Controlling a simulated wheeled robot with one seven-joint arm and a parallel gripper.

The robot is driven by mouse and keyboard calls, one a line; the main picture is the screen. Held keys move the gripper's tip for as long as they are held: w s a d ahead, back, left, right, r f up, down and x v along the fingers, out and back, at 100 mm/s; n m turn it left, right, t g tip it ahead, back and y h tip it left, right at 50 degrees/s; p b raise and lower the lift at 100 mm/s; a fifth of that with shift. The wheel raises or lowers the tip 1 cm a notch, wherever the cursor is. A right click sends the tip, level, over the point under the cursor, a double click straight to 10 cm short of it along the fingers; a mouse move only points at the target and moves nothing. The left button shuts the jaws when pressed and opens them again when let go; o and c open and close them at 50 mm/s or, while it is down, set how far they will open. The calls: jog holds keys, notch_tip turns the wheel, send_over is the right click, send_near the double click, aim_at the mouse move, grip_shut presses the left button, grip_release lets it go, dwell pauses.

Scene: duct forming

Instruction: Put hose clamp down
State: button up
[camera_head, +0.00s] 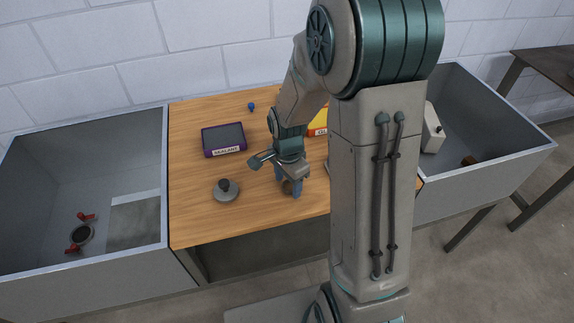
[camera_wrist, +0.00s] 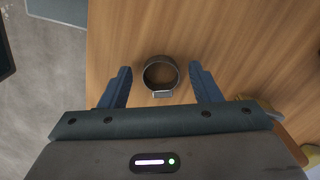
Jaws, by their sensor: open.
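The hose clamp (camera_wrist: 146,81), a dark metal ring with a small screw block, lies on the wooden tabletop between my gripper's fingers in the wrist view. There is a gap between the ring and each finger. My gripper (camera_wrist: 160,88) is open, with blue-grey fingers on either side of the clamp. In the head view, my gripper (camera_head: 288,190) is low over the table (camera_head: 260,220), and the clamp is mostly hidden by the fingers there.
A round grey knobbed piece (camera_head: 226,192) and a dark purple-edged box (camera_head: 223,140) stand to the left, with a small blue item (camera_head: 251,107) behind. A yellow item (camera_head: 318,122) is partly hidden by my arm. Grey bins flank the table, left (camera_head: 80,165) and right (camera_head: 490,185).

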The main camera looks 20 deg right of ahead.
aim_at(288, 186)
notch_tip(288, 186, up, 11)
jog(key=s+r+n+t, duration=0.1)
jog(key=s+r+n, duration=0.2)
jog(key=s+n, duration=0.4)
jog(key=s+r+n+t, duration=0.2)
jog(key=s+r+n, duration=0.1)
jog(key=s+n, duration=0.3)
jog(key=shift+s+d+n, duration=0.25)
jog(key=shift+s+n, duration=0.15)
jog(key=shift+s, duration=0.15)
dwell(0.7)
